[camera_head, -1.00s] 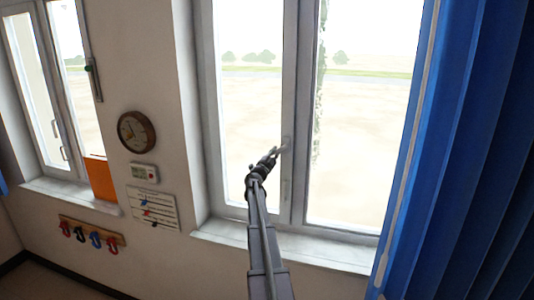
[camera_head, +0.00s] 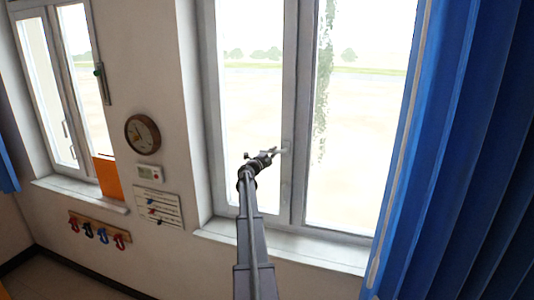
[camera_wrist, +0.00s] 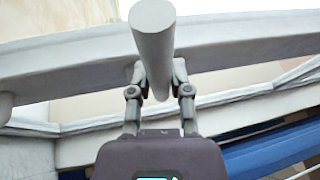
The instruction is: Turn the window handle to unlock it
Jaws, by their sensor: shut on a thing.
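The window handle (camera_head: 281,150) is a light grey bar on the grey middle frame post of the large window (camera_head: 288,100). It sticks out to the left of the post, close to level in the head view. My gripper (camera_head: 271,154) is shut on the handle's grip. In the wrist view the handle is a thick grey rod (camera_wrist: 152,40), with my gripper's two fingers (camera_wrist: 159,78) on either side of it. The fingers partly hide the rod's lower part. The window's sashes look closed.
A blue curtain (camera_head: 450,150) hangs to the right. The white sill (camera_head: 300,248) runs below the window. On the wall to the left are a round clock (camera_head: 142,134), a small white device (camera_head: 149,173), a paper (camera_head: 158,207) and a hook rack (camera_head: 100,228).

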